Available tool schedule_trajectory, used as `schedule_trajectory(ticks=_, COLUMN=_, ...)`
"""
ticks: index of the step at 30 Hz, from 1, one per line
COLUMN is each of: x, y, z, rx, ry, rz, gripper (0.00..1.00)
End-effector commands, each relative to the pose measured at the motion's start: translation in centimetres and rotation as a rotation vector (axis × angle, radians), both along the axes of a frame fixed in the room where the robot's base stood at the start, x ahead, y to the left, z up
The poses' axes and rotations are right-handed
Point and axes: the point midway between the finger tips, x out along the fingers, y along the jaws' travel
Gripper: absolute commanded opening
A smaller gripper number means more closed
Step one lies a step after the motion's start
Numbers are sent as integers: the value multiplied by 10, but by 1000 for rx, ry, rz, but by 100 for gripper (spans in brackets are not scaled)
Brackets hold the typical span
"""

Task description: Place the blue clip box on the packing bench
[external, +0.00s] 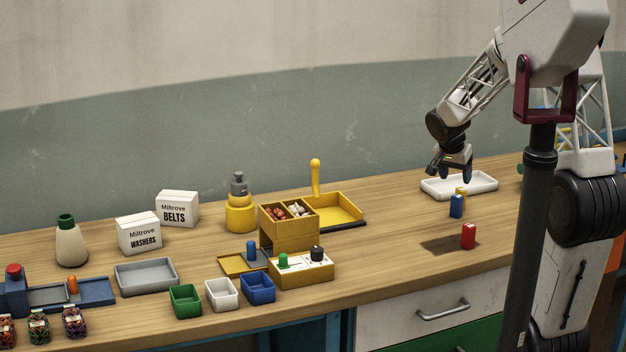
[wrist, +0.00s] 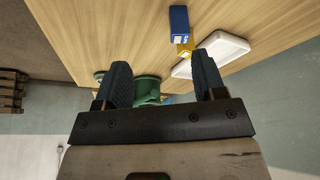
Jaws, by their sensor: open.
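The small upright blue box (external: 457,206) stands on the wooden bench (external: 400,225) at the right, in front of a white tray. In the wrist view the blue box (wrist: 179,22) is at the top, beyond my fingertips, with a pale label on its lower end. My gripper (external: 455,172) is open and empty, above and behind the blue box, over the white tray. Its two fingers (wrist: 163,75) stand wide apart in the wrist view, with nothing held between them.
A yellow box (external: 462,193) is close behind the blue one, and a red box (external: 468,236) stands in front. The white tray (external: 430,191) is behind them. Bins, cartons and a yellow stand (external: 287,233) crowd the left. The bench between is clear.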

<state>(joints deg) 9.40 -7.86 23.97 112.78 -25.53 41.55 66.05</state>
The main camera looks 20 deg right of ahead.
Motion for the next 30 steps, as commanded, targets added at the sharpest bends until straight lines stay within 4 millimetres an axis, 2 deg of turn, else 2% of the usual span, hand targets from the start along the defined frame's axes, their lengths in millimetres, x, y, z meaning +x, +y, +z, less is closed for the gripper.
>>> schedule_trajectory(ticks=3, x=25, y=-16, z=-22, rx=-6, ry=-16, rz=-69, gripper=64)
schedule_trajectory(ticks=9, x=49, y=-32, z=-44, rx=-12, ry=-40, rz=-145, gripper=64)
schedule_trajectory(ticks=14, x=55, y=-37, z=-50, rx=-14, ry=-48, rz=-166, gripper=64)
schedule_trajectory(ticks=24, x=55, y=-37, z=-51, rx=-14, ry=-48, rz=-166, gripper=64)
schedule_trajectory(ticks=30, x=57, y=-41, z=-63, rx=-14, ry=-46, rz=-166, gripper=64)
